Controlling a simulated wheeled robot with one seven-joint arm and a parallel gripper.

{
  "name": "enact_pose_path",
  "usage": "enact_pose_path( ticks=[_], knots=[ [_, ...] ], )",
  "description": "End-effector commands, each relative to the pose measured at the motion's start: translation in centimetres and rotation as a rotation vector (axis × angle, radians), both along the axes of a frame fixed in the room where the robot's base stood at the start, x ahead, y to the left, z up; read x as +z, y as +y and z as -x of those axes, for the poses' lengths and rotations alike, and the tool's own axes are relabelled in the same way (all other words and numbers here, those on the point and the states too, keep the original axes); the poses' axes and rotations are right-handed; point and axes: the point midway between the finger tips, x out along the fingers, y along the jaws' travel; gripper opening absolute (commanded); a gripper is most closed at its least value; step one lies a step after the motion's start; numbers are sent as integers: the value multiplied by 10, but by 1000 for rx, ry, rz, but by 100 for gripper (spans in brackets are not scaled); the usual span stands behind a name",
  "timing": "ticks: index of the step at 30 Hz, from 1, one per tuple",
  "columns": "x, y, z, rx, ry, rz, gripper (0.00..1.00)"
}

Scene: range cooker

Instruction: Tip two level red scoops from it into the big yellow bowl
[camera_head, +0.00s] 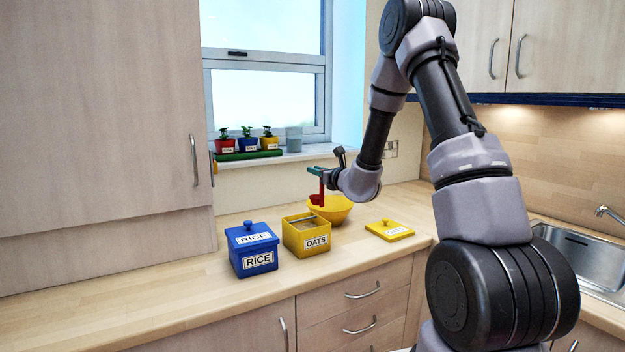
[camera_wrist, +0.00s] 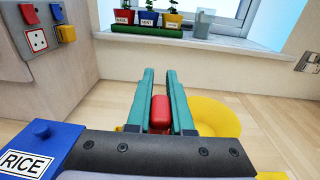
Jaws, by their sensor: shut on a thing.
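My gripper (camera_head: 316,172) is shut on the red scoop (camera_head: 317,192), which hangs down from the jaws. In the wrist view the red scoop (camera_wrist: 160,113) shows between the teal fingers (camera_wrist: 160,85). The big yellow bowl (camera_head: 338,209) stands on the counter behind the oats box, and the scoop is above or in front of its left side. The bowl also shows at the right in the wrist view (camera_wrist: 217,115). The yellow oats box (camera_head: 306,240) is open, with oats (camera_head: 306,223) inside. I cannot tell what the scoop holds.
The yellow oats lid (camera_head: 390,230) lies on the counter to the right. A closed blue rice box (camera_head: 252,255) stands left of the oats box. Potted herbs (camera_head: 246,138) and a grey cup (camera_head: 294,139) are on the windowsill. A sink (camera_head: 580,250) is at the far right.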

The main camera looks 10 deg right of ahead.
Motion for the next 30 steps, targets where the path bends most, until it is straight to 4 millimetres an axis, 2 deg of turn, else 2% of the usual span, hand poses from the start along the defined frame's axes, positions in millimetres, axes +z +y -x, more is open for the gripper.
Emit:
enact_pose_path(
  ticks=[16,30],
  knots=[
    [1,-1,0,-3,2,0,0],
    [-34,-1,0,-2,4,0,0]
  ],
)
